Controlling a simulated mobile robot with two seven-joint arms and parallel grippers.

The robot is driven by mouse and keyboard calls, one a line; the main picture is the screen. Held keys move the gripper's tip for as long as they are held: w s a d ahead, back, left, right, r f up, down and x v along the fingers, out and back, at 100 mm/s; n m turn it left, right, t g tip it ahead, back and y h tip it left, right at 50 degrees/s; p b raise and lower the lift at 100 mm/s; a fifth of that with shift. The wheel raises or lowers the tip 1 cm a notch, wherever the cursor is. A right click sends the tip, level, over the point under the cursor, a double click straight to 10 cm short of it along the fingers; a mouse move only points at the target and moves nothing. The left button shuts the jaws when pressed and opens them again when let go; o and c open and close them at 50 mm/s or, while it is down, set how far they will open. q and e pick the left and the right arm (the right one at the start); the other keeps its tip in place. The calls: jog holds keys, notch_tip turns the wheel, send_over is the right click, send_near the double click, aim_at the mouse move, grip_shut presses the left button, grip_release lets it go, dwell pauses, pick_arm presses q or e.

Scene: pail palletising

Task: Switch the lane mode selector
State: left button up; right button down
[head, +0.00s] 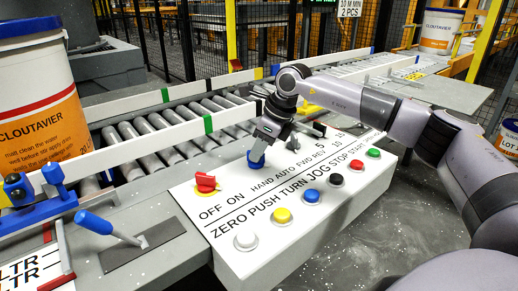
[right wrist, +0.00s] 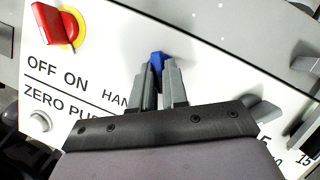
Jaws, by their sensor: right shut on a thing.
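A white control panel (head: 300,205) stands beside the roller conveyor. My right gripper (head: 259,150) reaches down to it above the HAND AUTO label. It is shut on a blue selector knob (head: 256,161). In the right wrist view the blue knob (right wrist: 157,58) shows at the tips of the two grey fingers (right wrist: 160,80), which hide part of it. Which way the knob points cannot be told. My left gripper is in neither view.
A red OFF/ON switch (head: 206,183) sits left of my gripper, and several push buttons, including a yellow one (head: 282,215), line the panel's front. A blue-handled lever (head: 95,222) and a large pail (head: 38,100) stand at left.

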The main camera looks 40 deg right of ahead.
jog(key=shift+s+a+f+m+h+p, duration=0.1)
jog(key=shift+m+h+p, duration=0.15)
jog(key=shift+m, duration=0.35)
jog(key=shift+a+f+m+h+p, duration=0.1)
jog(key=shift+m+h, duration=0.15)
jog(key=shift+m, duration=0.35)
jog(key=m+h, duration=0.1)
jog(key=m, duration=0.2)
jog(key=shift+a+m+t, duration=0.1)
jog(key=shift+m+t, duration=0.2)
jog(key=shift+t, duration=0.1)
jog(key=m+h, duration=0.2)
jog(key=m, duration=0.2)
jog(key=shift+a, duration=0.15)
jog(key=shift+m+g+h, duration=0.3)
jog(key=shift+m+h, duration=0.2)
jog(key=shift+m, duration=1.2)
jog(key=c, duration=1.1)
grip_release()
jog(key=shift+c, duration=0.2)
jog(key=shift+r, duration=0.1)
